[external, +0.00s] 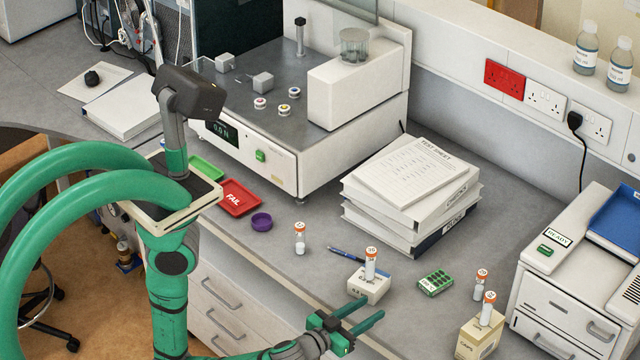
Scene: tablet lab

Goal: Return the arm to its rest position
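My gripper (357,318) is in the lower middle of the external view, by the front edge of the bench. Its two green fingers point right and are apart, with nothing visible between them. The green arm comes in from the lower left. The gripper is in front of the small white block (369,287) that holds an orange-capped vial (371,264), and left of the beige box (479,336). It appears clear of both, though its exact height over the bench cannot be told.
A green blister pack (435,282), a blue pen (347,254) and an orange-capped vial (300,238) are on the bench. A red FAIL tray (239,198) and purple lid (261,221) lie left. Binders (415,190) are stacked behind. A white machine (580,290) stands right.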

